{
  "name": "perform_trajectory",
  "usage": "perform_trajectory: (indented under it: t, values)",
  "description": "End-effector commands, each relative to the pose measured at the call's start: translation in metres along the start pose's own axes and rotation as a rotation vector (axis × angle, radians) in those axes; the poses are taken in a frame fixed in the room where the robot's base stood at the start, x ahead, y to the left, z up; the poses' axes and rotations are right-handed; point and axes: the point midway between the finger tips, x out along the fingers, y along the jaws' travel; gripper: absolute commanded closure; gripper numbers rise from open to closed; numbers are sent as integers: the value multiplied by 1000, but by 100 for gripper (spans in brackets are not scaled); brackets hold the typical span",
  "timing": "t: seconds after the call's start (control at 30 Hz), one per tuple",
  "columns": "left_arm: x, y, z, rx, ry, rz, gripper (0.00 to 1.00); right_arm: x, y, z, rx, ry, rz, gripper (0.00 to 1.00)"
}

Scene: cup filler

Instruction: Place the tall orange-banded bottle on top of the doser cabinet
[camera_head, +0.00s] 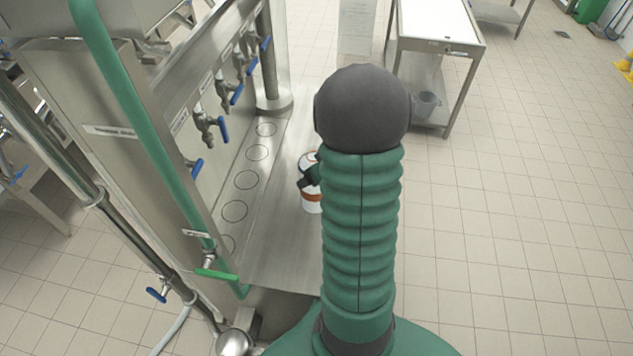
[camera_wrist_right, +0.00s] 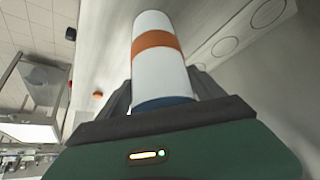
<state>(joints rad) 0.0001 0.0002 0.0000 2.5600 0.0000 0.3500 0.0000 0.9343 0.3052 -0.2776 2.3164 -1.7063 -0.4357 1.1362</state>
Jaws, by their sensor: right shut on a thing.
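The tall white bottle with an orange band (camera_wrist_right: 157,42) is between the fingers of my right gripper (camera_wrist_right: 163,88) in the right wrist view. The gripper is shut on it. In the head view the bottle (camera_head: 311,203) shows partly beside my arm, with the dark right gripper (camera_head: 308,178) around it, over the steel shelf. My arm hides much of the bottle and gripper. The steel cabinet with blue-handled taps (camera_head: 150,125), which looks like the doser cabinet, stands at the left. Its top is only partly in view. My left gripper is not in view.
The steel shelf (camera_head: 275,235) has a row of marked circles in front of the taps. A green hose (camera_head: 130,100) and a steel pipe (camera_head: 75,165) run along the cabinet's near side. A white-topped table (camera_head: 437,22) stands behind.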

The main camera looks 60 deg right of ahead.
Motion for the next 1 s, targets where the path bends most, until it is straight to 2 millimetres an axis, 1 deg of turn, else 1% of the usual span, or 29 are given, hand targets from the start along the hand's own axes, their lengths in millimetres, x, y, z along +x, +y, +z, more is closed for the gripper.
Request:
perform_trajectory:
  t: [0.03,0.3,0.43,0.53,0.73,0.8,1.0]
  values:
    - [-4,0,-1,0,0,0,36,5,8,-11,0,3,1,96]
    - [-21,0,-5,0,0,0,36,40,48,-58,-1,4,1,96]
    - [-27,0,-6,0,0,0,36,51,59,-72,-2,5,1,96]
    - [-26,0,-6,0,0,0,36,58,62,-73,0,5,1,96]
    - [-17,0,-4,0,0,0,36,83,62,-57,1,5,1,96]
    - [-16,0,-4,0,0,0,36,86,62,-56,0,6,1,96]
    - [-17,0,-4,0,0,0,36,86,62,-56,-2,5,0,96]
